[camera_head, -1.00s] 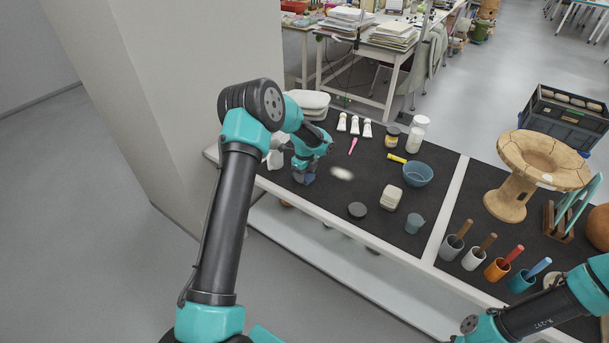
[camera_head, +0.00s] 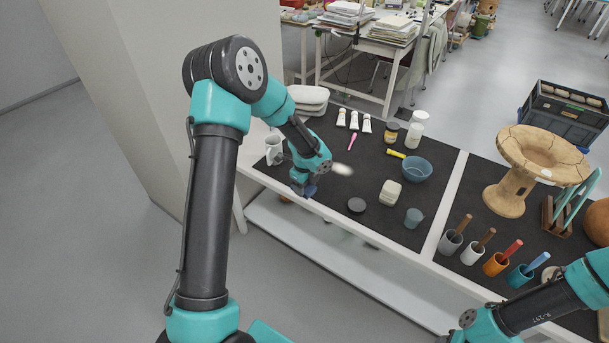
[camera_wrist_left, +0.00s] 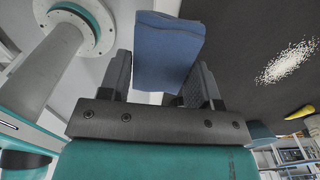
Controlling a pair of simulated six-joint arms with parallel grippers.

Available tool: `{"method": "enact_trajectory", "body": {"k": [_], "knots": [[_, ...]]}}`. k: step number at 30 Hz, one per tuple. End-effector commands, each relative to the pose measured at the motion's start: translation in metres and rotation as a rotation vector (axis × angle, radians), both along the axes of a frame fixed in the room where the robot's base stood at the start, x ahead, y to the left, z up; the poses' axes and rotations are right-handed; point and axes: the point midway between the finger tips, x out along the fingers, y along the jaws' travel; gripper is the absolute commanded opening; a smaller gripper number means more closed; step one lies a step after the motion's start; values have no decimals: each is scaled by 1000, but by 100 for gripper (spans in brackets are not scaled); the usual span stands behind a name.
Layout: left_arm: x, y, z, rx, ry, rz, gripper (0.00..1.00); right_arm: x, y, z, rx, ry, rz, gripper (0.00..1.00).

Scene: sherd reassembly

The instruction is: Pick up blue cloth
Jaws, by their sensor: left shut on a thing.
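The blue cloth (camera_head: 309,191), a small folded pad, is in the jaws of my left gripper (camera_head: 303,188) near the front left edge of the dark mat. In the left wrist view the blue cloth (camera_wrist_left: 168,48) stands out between the two dark fingers of my left gripper (camera_wrist_left: 163,82), which are shut on it. The head view does not clearly show whether the cloth touches the mat. My right arm shows at the lower right, but its gripper is out of view.
A white powder patch (camera_head: 343,169) lies right of the gripper. A white mug (camera_head: 274,150) stands to its left.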

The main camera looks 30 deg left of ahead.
Motion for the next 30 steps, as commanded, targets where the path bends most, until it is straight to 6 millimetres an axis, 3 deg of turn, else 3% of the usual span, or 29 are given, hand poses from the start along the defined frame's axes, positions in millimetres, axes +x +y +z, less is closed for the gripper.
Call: {"method": "enact_trajectory", "body": {"k": [8, 24, 25, 30], "knots": [[-27, -16, 3, -1, 0, 0, 35, 0, 0, 0, 0, 0, 0, 43], [-29, -18, 3, 0, 0, 1, 35, 0, 0, 0, 0, 0, 0, 43], [-29, -18, 3, 0, 0, 1, 55, 0, 0, 0, 0, 0, 0, 43], [-29, -18, 3, 0, 0, 1, 39, 0, 0, 0, 0, 0, 0, 43]]}}
